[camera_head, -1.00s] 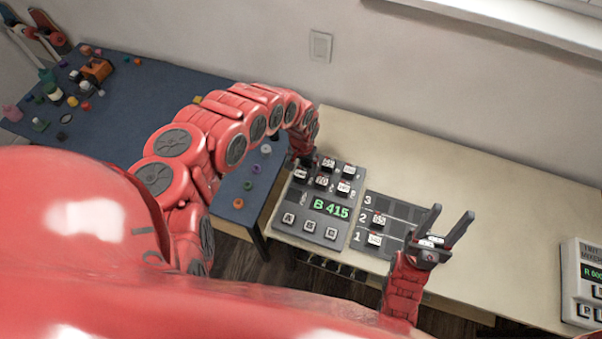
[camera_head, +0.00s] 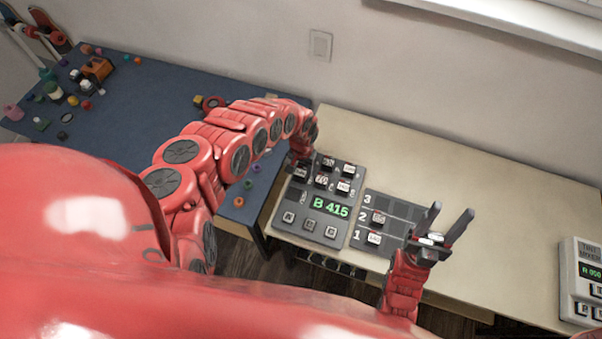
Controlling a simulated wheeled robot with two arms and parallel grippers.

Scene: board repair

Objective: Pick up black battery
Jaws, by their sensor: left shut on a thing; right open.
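The grey board (camera_head: 298,240) has a green display reading B 415, with several small black blocks with white labels in its upper part. My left gripper (camera_head: 300,165) points down at the board's upper left corner and is shut on a small black block (camera_head: 300,174), likely a black battery, partly hidden by the gripper. I cannot tell whether it is lifted off the board. Other black blocks stand beside it, one (camera_head: 321,182) to the right. My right gripper (camera_head: 453,211) is open and empty, pointing up over the table to the right.
A dark rack (camera_head: 398,211) numbered 1 to 3 holds black blocks in rows 1 and 2. A tester box (camera_head: 584,250) stands at the right edge. The blue table (camera_head: 150,100) at left carries small coloured items. The beige table (camera_head: 480,190) is clear behind.

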